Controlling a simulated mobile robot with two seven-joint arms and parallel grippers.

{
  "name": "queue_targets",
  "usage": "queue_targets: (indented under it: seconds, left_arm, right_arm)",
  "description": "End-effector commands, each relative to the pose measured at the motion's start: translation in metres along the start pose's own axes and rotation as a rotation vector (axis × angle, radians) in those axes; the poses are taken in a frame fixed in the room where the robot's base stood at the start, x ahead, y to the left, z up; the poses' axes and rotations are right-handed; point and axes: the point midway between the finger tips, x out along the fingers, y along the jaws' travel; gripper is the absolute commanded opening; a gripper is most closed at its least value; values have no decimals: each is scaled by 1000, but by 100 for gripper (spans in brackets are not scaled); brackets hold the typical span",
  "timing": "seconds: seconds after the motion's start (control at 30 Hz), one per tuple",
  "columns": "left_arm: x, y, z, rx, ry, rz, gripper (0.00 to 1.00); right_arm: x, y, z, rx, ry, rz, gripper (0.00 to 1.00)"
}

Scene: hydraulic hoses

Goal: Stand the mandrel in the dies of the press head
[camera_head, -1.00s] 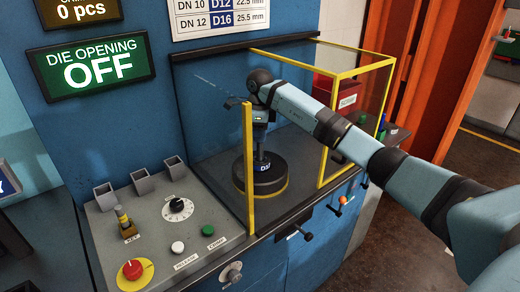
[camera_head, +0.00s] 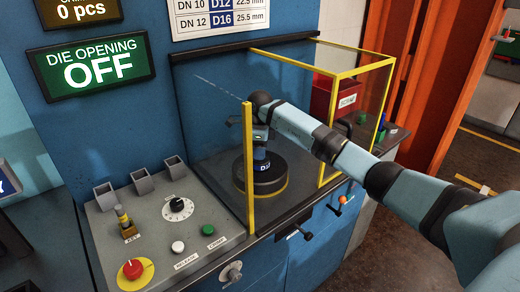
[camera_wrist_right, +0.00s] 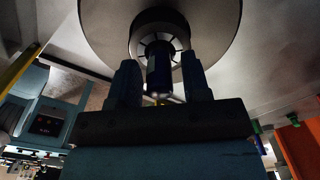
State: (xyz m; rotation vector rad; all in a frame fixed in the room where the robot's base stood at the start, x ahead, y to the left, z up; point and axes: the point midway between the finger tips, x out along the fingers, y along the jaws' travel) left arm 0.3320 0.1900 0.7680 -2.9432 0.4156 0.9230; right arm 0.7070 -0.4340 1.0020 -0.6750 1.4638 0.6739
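The press head (camera_head: 259,184) is a black round body with a yellow-edged base and a blue-white label, behind the guard. In the right wrist view its dies (camera_wrist_right: 150,36) form a segmented ring around a central opening. A dark cylinder, seemingly the mandrel (camera_wrist_right: 158,72), stands at that opening, between my right gripper's fingers (camera_wrist_right: 160,78). Gaps show beside the cylinder, so the fingers look open around it. How deep it sits is hidden. In the head view my right gripper (camera_head: 261,142) points down just above the press head. My left gripper is not in view.
A yellow-framed clear guard (camera_head: 249,165) stands close to my right arm. A control panel (camera_head: 150,235) with knob, buttons and red stop lies left. A red bin (camera_head: 322,97) is behind the guard. The display reads DIE OPENING OFF (camera_head: 92,68).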

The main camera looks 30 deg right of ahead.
Motion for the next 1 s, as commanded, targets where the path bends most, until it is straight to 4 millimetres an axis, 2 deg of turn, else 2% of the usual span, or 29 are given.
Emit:
queue_targets:
  seconds: [0.37, 0.47, 0.8, 1.0]
  left_arm:
    - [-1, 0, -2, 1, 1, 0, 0]
    - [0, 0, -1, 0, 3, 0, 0]
    - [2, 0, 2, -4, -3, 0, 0]
    - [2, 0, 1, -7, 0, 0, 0]
  right_arm:
    - [-6, 0, 0, 0, -1, 0, 49]
    - [-19, -1, 0, -1, -2, -3, 49]
    - [-91, -1, 0, 0, -1, -4, 49]
    - [-116, 0, 0, 0, 0, -1, 49]
